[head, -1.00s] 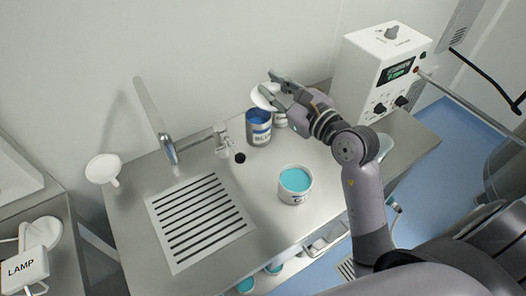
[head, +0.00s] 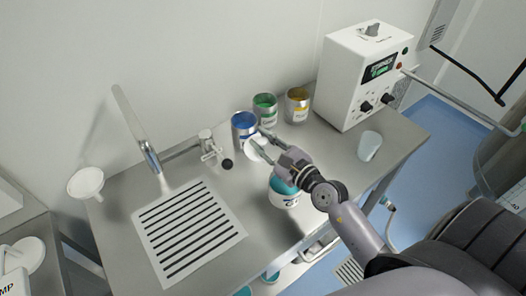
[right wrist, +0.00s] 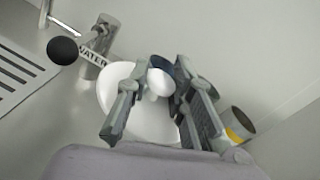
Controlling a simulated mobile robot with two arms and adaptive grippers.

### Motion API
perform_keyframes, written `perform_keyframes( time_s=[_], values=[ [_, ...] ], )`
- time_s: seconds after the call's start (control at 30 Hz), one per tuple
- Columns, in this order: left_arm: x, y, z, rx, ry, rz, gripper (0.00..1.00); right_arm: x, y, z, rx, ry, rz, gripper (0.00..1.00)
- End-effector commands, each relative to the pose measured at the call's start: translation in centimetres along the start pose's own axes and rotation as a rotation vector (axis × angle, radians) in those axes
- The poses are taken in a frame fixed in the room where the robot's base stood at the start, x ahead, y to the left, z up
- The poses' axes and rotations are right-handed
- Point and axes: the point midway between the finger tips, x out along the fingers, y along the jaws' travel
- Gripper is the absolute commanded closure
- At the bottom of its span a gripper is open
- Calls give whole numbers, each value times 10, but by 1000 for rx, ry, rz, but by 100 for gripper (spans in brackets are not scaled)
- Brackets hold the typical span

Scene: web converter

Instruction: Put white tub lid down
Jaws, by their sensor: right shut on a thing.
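The white tub lid (head: 254,151) is a round white disc in front of the blue can (head: 243,128) in the head view. My right gripper (head: 263,141) is shut on it. In the right wrist view the lid (right wrist: 113,92) lies behind the fingers, with a white knob (right wrist: 158,83) between them. I cannot tell whether the lid touches the bench. My left gripper is not in view.
Green (head: 265,108) and yellow (head: 297,105) cans stand behind on the steel bench (head: 330,165). A white cup (head: 369,146) and a control box (head: 362,75) are at right. A tap (head: 209,148), a slotted grate (head: 188,232) and a white funnel (head: 87,182) are at left.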

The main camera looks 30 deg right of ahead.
Motion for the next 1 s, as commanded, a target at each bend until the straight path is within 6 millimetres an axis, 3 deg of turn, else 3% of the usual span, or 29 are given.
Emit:
perform_keyframes(
  time_s=[0.03,0.2,1.0],
  values=[
    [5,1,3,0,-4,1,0,0,4,-12,-2,6,4,97],
    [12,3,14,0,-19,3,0,1,12,-31,-2,3,3,97],
    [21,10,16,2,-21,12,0,2,15,-43,0,2,1,97]
  ],
)
